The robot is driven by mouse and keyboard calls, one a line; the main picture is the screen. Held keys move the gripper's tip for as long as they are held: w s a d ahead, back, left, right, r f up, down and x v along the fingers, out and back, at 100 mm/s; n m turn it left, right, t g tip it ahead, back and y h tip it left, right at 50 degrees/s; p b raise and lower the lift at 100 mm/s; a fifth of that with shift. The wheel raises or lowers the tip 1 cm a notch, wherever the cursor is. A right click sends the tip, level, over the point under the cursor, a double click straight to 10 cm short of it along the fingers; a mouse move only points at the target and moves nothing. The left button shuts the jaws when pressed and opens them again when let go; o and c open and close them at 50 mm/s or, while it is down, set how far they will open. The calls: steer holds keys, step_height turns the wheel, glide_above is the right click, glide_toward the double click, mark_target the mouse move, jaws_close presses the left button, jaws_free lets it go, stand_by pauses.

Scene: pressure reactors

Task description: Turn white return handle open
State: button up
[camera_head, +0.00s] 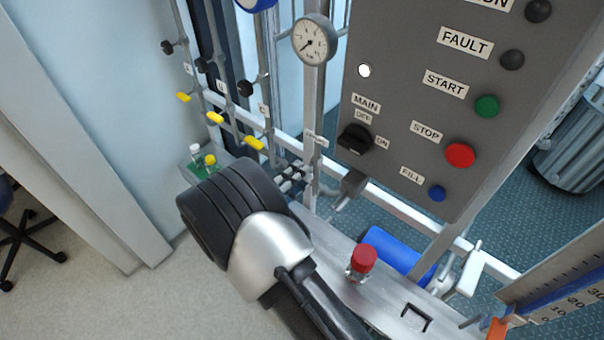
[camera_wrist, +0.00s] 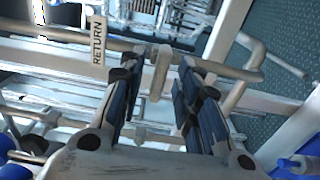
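The return handle (camera_wrist: 160,72) is a short pale lever in the wrist view. It hangs from a horizontal metal pipe (camera_wrist: 215,66), just right of a RETURN label (camera_wrist: 98,42). My gripper (camera_wrist: 158,80) is open, with one dark finger on each side of the handle. Gaps show between the handle and both fingers, so it is not clamped. How deep the handle sits between the fingers is hard to tell. In the head view my arm covers the gripper, and I cannot make out the return handle there.
A grey control panel (camera_head: 400,120) with buttons and a MAIN switch (camera_head: 355,140) stands above right of my arm. A red knob (camera_head: 363,258), a blue cylinder (camera_head: 395,250) and a white handle (camera_head: 471,270) are at the lower right. Yellow valve handles (camera_head: 216,118) are at the left. Pipes and frame bars crowd the gripper.

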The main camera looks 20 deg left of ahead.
steer(key=shift+x, duration=0.9)
jaws_close()
